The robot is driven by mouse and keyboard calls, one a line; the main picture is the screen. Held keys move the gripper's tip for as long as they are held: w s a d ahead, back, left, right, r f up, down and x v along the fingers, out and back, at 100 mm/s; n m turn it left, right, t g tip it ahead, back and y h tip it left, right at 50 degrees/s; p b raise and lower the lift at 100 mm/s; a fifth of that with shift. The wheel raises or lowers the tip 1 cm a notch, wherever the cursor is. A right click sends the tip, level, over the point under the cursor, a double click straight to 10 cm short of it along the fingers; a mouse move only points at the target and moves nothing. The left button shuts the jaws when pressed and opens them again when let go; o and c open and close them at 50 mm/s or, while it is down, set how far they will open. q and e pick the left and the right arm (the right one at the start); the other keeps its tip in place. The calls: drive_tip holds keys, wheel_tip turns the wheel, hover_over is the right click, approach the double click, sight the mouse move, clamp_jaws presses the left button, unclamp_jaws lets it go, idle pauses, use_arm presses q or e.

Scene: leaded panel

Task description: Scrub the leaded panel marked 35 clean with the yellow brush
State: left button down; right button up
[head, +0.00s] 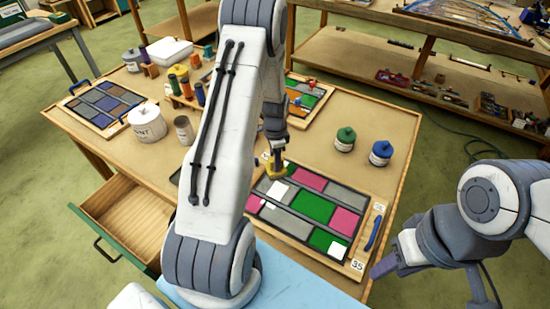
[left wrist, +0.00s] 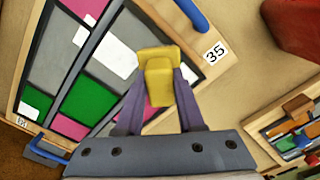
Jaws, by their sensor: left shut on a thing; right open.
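My left gripper (head: 274,152) is shut on the yellow brush (left wrist: 158,80), over the panel's far left part. The brush also shows in the head view (head: 277,172); I cannot tell whether it touches the glass. My right gripper (head: 385,264) is open and empty, off the panel's near right corner.
A green-lidded jar (head: 345,139) and a blue-lidded jar (head: 381,153) stand beyond the panel. Another framed panel (head: 304,100) lies behind my left arm, and a dark blue one (head: 103,105) at far left. A white pot (head: 147,121) stands left. A drawer (head: 140,215) hangs open.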

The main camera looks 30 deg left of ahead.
use_arm(q)
drive_tip(key=shift+s+d, duration=0.1)
drive_tip(key=shift+s, duration=0.1)
drive_tip(key=shift+s+d, duration=0.3)
drive_tip(key=shift+s, duration=0.45)
drive_tip(key=shift+s+d, duration=0.25)
drive_tip(key=shift+s, duration=0.45)
drive_tip(key=shift+s+d, duration=0.3)
drive_tip(key=shift+s, duration=0.45)
drive_tip(key=shift+s+d, duration=0.25)
drive_tip(key=shift+s, duration=0.45)
drive_tip(key=shift+s+d, duration=0.3)
drive_tip(key=shift+s, duration=0.45)
drive_tip(key=shift+s+d, duration=0.25)
drive_tip(key=shift+s, duration=0.35)
drive_tip(key=shift+s+d, duration=0.3)
drive_tip(key=shift+s, duration=0.45)
drive_tip(key=shift+s+d, duration=0.3)
drive_tip(key=shift+s, duration=0.45)
